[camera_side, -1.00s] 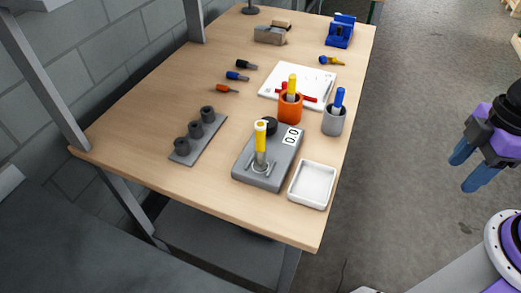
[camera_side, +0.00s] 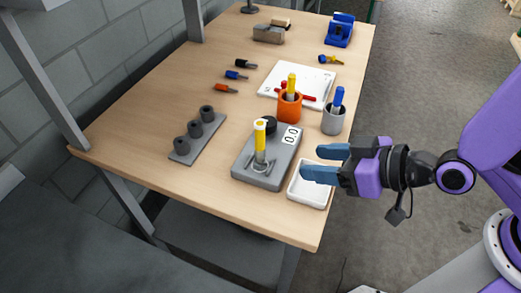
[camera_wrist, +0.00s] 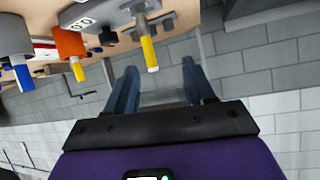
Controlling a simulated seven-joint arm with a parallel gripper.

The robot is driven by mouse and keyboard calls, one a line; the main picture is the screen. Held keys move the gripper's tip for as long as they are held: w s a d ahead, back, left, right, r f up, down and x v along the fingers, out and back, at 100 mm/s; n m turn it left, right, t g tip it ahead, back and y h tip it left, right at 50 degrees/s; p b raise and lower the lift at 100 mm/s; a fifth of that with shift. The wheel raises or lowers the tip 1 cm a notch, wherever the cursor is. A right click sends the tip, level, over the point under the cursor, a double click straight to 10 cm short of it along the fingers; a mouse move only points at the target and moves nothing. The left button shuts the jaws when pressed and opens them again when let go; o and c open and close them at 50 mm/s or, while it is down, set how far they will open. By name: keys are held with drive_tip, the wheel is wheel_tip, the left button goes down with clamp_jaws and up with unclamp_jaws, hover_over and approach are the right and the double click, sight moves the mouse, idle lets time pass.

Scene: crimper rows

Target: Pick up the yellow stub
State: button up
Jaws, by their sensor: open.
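Several yellow pieces are in view, and I cannot tell for certain which is the stub. A yellow piece with a white top (camera_side: 260,136) stands upright in a grey device with a 0.0 display (camera_side: 262,176); it also shows in the wrist view (camera_wrist: 149,54). Another yellow piece (camera_side: 291,82) stands in an orange cup (camera_side: 289,109). My gripper (camera_side: 318,162) is open and empty. It points left over the white tray, right of the grey device, with its fingers apart.
A white tray (camera_side: 296,195) lies below my gripper. A grey cup (camera_side: 333,122) holds a blue-handled piece. Black, blue and orange pieces (camera_side: 226,88) lie in a row. A grey block with several posts (camera_side: 183,158) stands left. The front-left table top is clear.

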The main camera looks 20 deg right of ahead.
sight(260, 146)
drive_tip(key=shift+w+a+f+m+t+h, duration=0.25)
drive_tip(key=shift+w+a+f, duration=0.8)
drive_tip(key=shift+w, duration=1.55)
drive_tip(key=shift+w+a+f+n+t+h, duration=0.1)
drive_tip(key=shift+w+a+f+t, duration=0.3)
drive_tip(key=shift+w+a+f, duration=1.45)
drive_tip(key=shift+w+a+m+t+h, duration=0.15)
drive_tip(key=shift+w+a+t, duration=0.3)
drive_tip(key=shift+w, duration=2.95)
drive_tip(key=shift+c, duration=0.3)
clamp_jaws()
